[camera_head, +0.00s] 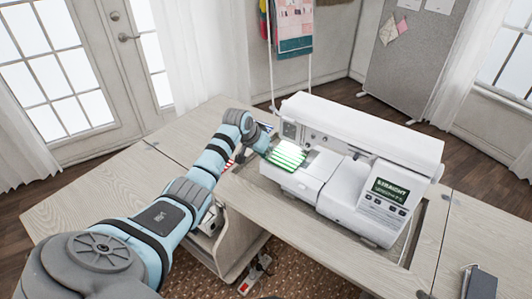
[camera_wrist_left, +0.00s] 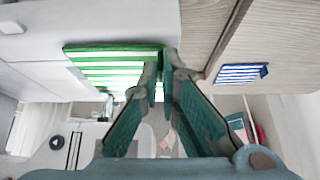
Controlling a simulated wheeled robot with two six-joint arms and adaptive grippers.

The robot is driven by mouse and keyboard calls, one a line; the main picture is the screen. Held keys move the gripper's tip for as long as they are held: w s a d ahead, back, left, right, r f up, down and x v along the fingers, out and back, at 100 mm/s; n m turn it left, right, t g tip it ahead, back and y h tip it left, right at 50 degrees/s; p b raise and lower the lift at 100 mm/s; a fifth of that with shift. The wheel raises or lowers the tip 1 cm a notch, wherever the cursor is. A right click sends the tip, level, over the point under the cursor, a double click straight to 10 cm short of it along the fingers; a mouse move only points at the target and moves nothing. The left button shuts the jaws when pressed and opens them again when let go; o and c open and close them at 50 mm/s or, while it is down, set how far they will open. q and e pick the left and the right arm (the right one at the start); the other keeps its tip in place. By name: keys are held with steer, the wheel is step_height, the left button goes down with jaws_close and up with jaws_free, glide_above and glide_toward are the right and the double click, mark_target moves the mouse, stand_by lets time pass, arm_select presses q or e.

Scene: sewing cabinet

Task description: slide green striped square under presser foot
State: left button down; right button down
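The green striped square (camera_head: 287,156) lies flat at the left end of the white sewing machine (camera_head: 350,135), on its bed beside the head. It also shows in the left wrist view (camera_wrist_left: 105,66). My left gripper (camera_head: 265,146) is at the square's left edge. In the left wrist view its fingers (camera_wrist_left: 163,75) come together at that edge and appear closed on it. The presser foot is hard to make out. I cannot tell whether the square is beneath it. My right gripper is in neither view.
A blue striped square (camera_wrist_left: 242,73) lies on the wooden cabinet top. A red striped piece (camera_head: 229,164) shows partly behind my left arm. The machine's display panel (camera_head: 390,190) is at its right. The table (camera_head: 330,240) in front of the machine is clear.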

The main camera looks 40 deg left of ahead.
arm_select(q)
steer(key=shift+w+f, duration=0.1)
steer(key=shift+w, duration=0.05)
steer(key=shift+w+b, duration=0.55)
steer(key=shift+w, duration=0.05)
steer(key=shift+p, duration=0.45)
steer(key=c, duration=1.7)
jaws_free()
